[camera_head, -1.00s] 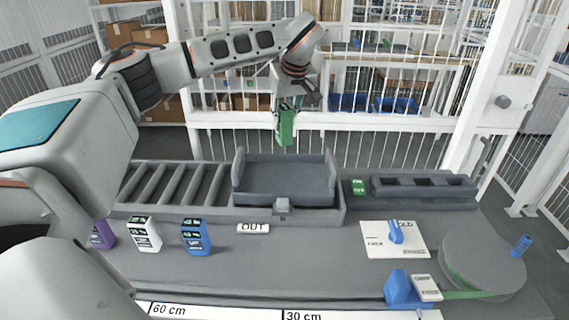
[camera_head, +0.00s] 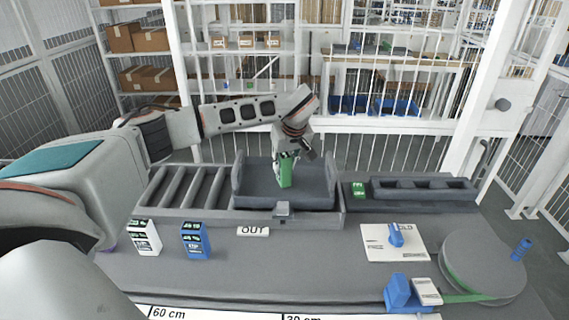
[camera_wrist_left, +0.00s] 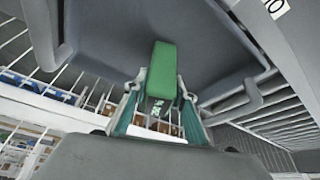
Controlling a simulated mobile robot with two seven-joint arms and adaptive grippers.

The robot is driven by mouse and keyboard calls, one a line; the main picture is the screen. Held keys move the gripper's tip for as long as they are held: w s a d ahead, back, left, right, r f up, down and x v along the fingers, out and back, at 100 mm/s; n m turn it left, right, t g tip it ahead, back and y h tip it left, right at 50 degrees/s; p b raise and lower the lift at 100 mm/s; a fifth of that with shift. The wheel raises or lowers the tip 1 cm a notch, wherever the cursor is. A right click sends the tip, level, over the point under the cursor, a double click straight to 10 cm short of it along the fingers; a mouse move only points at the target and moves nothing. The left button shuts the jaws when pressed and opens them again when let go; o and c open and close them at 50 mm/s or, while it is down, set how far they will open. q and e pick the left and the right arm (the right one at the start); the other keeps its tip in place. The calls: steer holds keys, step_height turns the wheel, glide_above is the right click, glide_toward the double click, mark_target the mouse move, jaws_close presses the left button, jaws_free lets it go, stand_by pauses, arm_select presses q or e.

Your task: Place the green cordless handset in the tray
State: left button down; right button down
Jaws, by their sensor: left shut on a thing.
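The green cordless handset (camera_head: 286,172) is upright in my left gripper (camera_head: 287,156), over the grey tray (camera_head: 308,200) in the head view. In the left wrist view the handset (camera_wrist_left: 163,72) sits between the two fingers of the gripper (camera_wrist_left: 160,100), which are shut on it. The tray (camera_wrist_left: 105,40) fills much of that view behind the handset. I cannot tell whether the handset's lower end touches the tray floor. My right gripper is not in view.
An OUT label (camera_head: 253,231) lies in front of the tray. White (camera_head: 145,238) and blue (camera_head: 195,240) handsets stand at the front left. Rollers (camera_head: 185,188) lie left of the tray, a dark slotted rack (camera_head: 424,188) right of it. A turntable (camera_head: 483,266) is at the far right.

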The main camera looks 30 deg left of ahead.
arm_select(q)
steer(key=c, duration=1.6)
jaws_free()
steer(key=shift+c, duration=0.2)
steer(key=v, duration=1.2)
steer(key=shift+b, duration=0.4)
steer(key=shift+s, duration=0.1)
